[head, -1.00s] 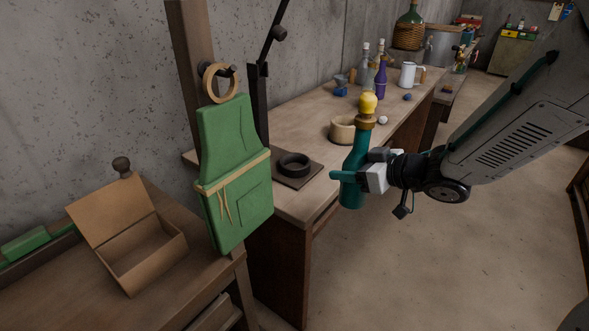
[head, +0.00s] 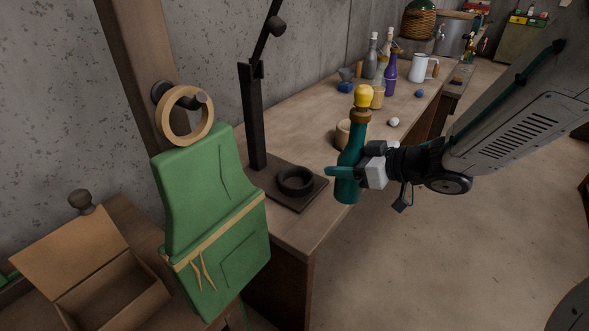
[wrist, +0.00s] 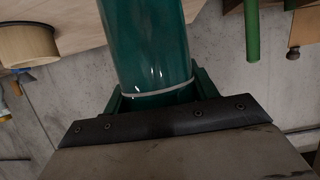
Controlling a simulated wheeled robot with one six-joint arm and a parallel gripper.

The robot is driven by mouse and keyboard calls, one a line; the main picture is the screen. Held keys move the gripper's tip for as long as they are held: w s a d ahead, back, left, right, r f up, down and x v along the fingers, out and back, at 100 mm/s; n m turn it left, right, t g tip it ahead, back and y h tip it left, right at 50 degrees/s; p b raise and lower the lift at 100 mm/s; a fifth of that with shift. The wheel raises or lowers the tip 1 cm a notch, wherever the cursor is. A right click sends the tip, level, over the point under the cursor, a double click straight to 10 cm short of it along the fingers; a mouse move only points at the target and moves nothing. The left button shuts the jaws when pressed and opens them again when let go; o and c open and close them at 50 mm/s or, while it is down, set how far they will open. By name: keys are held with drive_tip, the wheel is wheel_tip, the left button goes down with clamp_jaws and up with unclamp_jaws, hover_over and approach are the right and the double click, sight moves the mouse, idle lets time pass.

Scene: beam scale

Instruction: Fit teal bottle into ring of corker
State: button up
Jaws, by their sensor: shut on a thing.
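The teal bottle (head: 349,165) is upright with a yellow top, held in the air by the front edge of the workbench. My gripper (head: 345,173) is shut around its body. In the wrist view the teal bottle (wrist: 148,40) fills the upper middle, between the gripper's fingers (wrist: 158,95). The corker (head: 254,115) is a black post with a lever on a flat base on the bench. Its dark ring (head: 295,182) lies on that base, left of the bottle and apart from it. The ring looks empty.
A green apron (head: 215,225) hangs at the left, in front of the bench's near end. An open cardboard box (head: 110,290) sits on the near left table. Bottles, a white jug (head: 425,67) and a white ball (head: 394,122) stand farther back on the workbench (head: 305,130).

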drive_tip(key=shift+w+r+x, duration=0.2)
drive_tip(key=shift+x, duration=2.55)
drive_tip(key=shift+w+r+x, duration=0.2)
drive_tip(key=shift+x, duration=2.5)
drive_tip(key=shift+w+r+x, duration=0.15)
drive_tip(key=shift+r+x, duration=0.05)
drive_tip(key=shift+x, duration=2.55)
drive_tip(key=shift+d+f, duration=0.1)
drive_tip(key=shift+f, duration=0.05)
drive_tip(key=o, duration=1.6)
drive_tip(key=shift+c, duration=0.2)
drive_tip(key=shift+s+d+r, duration=0.1)
drive_tip(key=shift+d+r, duration=0.1)
drive_tip(key=v, duration=1.1)
drive_tip(key=shift+d+r, duration=0.2)
drive_tip(key=shift+d, duration=0.05)
